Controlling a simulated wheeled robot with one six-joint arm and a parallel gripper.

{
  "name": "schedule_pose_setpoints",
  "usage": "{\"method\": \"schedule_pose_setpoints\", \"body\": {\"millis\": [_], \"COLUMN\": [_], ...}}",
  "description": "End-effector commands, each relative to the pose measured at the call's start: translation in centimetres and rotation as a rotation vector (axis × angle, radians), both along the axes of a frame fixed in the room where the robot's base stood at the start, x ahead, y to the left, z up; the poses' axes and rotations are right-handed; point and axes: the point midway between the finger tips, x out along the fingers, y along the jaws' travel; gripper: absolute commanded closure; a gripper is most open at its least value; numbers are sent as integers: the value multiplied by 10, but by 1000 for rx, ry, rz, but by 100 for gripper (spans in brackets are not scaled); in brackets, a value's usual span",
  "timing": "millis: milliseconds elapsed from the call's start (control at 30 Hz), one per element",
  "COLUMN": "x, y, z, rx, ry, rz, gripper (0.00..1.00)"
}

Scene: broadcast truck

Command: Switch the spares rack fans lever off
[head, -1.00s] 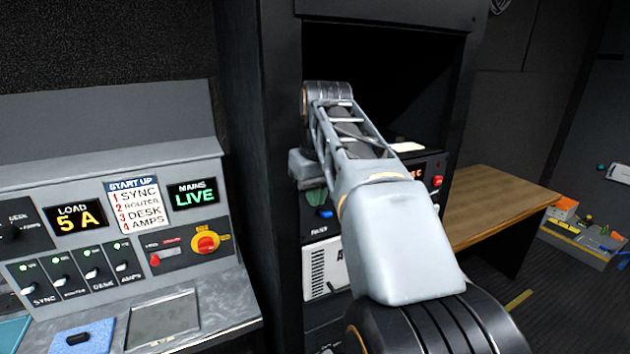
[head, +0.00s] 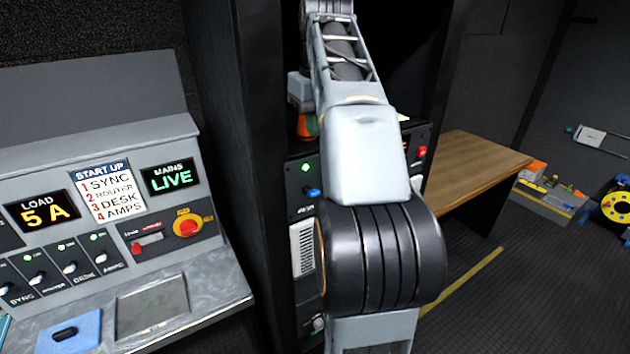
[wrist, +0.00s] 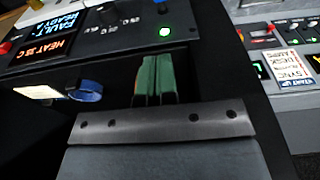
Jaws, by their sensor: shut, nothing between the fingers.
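A blue lever handle (head: 313,193) sticks out of the black rack unit, below a green lamp. In the wrist view a blue handle (wrist: 85,92) shows left of my fingers, with a pale patch beside it. Its label is too small to read, so I cannot confirm it is the fans lever or tell its position. My gripper (head: 308,125) is just above the blue handle in the head view. In the wrist view its green fingertips (wrist: 154,76) are together, empty and apart from the handle. My arm hides much of the rack unit's middle.
The rack's display reads HEAT 38 C (wrist: 48,47). A red button (head: 422,152) sits at the unit's right. A wooden bench (head: 465,178) is right of the rack.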

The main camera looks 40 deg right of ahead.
Motion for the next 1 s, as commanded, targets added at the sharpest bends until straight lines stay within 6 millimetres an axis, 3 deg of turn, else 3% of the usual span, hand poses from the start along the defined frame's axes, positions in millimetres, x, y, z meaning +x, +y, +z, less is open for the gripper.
{"method": "schedule_pose_setpoints", "body": {"millis": [500,800,1000], "x": [13,2,0], "y": [0,1,1], "z": [-93,-121,-127], "rx": [1,0,0], "ry": [2,1,0], "rz": [2,2,2], "gripper": [100,100,100]}}
